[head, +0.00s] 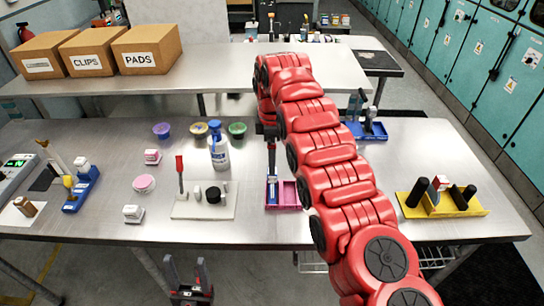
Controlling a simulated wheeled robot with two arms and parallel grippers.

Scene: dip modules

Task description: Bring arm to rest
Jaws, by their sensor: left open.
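My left gripper (187,264) is low in the head view, in front of the table's near edge. Its two fingers stand apart with nothing seen between them. My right arm (326,150) is red and segmented. It reaches in from the lower right over the table and bends down at its far end. My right gripper (270,143) is small and dark there, above a pink tray (286,204). A slim blue and white item (272,188) is in the tray just under it. I cannot tell whether the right jaws hold anything.
The steel table (100,216) carries a white board (190,212) with a red-handled tool, a spray bottle (219,153), small bowls, a blue holder (82,190) at left and a yellow holder (442,206) at right. Boxes (147,49) stand on the rear table.

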